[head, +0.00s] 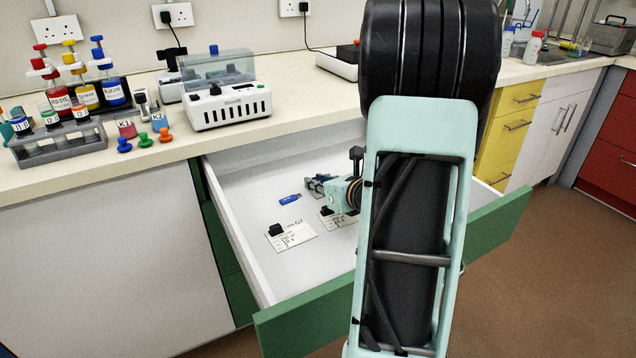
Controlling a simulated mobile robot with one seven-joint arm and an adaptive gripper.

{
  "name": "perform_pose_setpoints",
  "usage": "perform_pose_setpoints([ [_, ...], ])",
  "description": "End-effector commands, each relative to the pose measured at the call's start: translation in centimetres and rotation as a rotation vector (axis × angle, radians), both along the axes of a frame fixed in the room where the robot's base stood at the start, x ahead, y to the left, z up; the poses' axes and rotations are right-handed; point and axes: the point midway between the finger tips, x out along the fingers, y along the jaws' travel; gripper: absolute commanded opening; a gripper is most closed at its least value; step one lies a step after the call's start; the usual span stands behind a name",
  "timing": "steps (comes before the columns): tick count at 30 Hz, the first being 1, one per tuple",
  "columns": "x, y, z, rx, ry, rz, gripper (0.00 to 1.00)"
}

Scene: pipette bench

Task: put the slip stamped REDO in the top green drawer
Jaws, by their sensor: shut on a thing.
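The top green drawer (292,326) is pulled open, with a white interior and a green front. A pale slip with a black tab (292,237) lies flat on its floor at the left. A second slip with a black tab (345,221) is just to the right, partly hidden by my arm. My gripper (325,203) is inside the drawer, low over this second slip and shut on it, as far as the small view shows. The contact is not clear. The writing on both slips is too small to make out, so I cannot read REDO on either.
A small blue object (289,199) lies in the drawer left of my gripper. On the counter are a tube rack (60,144), several coloured bottles, pushpin-like pieces (145,139) and a white device (228,107). Yellow drawers (508,130) stand at right. My arm covers the drawer's right part.

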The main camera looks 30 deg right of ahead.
Motion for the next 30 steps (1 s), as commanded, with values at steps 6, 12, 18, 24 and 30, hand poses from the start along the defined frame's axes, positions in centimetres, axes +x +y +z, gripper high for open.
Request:
perform_pose_setpoints([
  [6,0.0,0.0,-0.2,0.000,0.000,0.000,0.33],
  [12,0.0,0.0,-0.2,0.000,0.001,0.000,0.34],
  [18,0.0,0.0,0.3,0.000,0.000,0.000,0.34],
  [24,-3.5,-0.1,1.8,-0.001,0.000,-0.004,0.34],
  [30,-7.6,0.0,3.5,-0.001,0.000,-0.004,0.34],
])
